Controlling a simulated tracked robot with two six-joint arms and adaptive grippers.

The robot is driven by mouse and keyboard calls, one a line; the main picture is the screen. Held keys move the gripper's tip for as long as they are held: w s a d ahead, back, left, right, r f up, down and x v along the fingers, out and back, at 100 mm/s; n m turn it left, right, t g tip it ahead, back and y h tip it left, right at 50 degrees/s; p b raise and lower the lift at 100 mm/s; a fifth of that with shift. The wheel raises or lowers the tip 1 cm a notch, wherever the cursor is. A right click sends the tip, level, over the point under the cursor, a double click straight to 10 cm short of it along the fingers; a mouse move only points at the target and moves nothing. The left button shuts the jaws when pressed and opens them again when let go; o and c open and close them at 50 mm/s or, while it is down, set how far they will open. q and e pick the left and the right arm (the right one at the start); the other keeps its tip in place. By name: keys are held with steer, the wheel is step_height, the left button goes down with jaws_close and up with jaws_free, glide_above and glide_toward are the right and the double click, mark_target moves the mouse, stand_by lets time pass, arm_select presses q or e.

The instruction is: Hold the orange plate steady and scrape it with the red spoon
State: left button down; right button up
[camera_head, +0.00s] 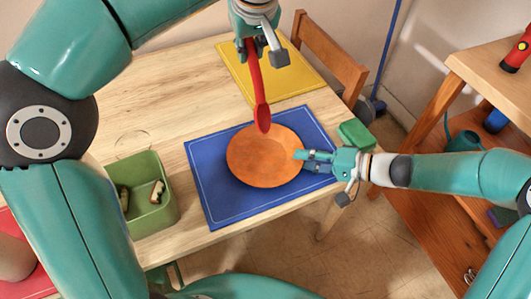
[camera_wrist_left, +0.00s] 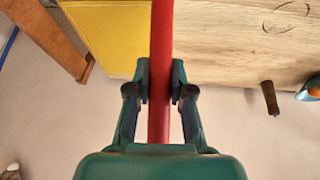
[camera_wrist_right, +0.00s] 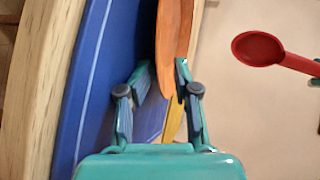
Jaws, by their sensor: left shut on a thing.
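The round orange plate (camera_head: 262,165) lies on the blue placemat (camera_head: 206,205). My left gripper (camera_head: 262,58) is shut on the handle of the red spoon (camera_head: 258,90), which hangs bowl down. In the right wrist view the spoon (camera_wrist_right: 258,48) is clearly apart from the plate, above its face. The left wrist view shows the handle (camera_wrist_left: 160,60) between my left fingers (camera_wrist_left: 160,80). My right gripper (camera_head: 305,160) is at the plate's right edge. In the right wrist view the rim (camera_wrist_right: 174,40) lies between my right fingers (camera_wrist_right: 163,78), which look open, with a gap beside it.
A green bin (camera_head: 160,212) with small items stands on the table's left. A green block (camera_head: 355,135) sits near the right table edge. A yellow placemat (camera_head: 305,82) lies at the back by a wooden chair (camera_head: 325,60). A wooden shelf (camera_head: 480,70) stands at the right.

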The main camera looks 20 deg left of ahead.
steer(key=shift+d, duration=0.2)
steer(key=shift+v, duration=3.85)
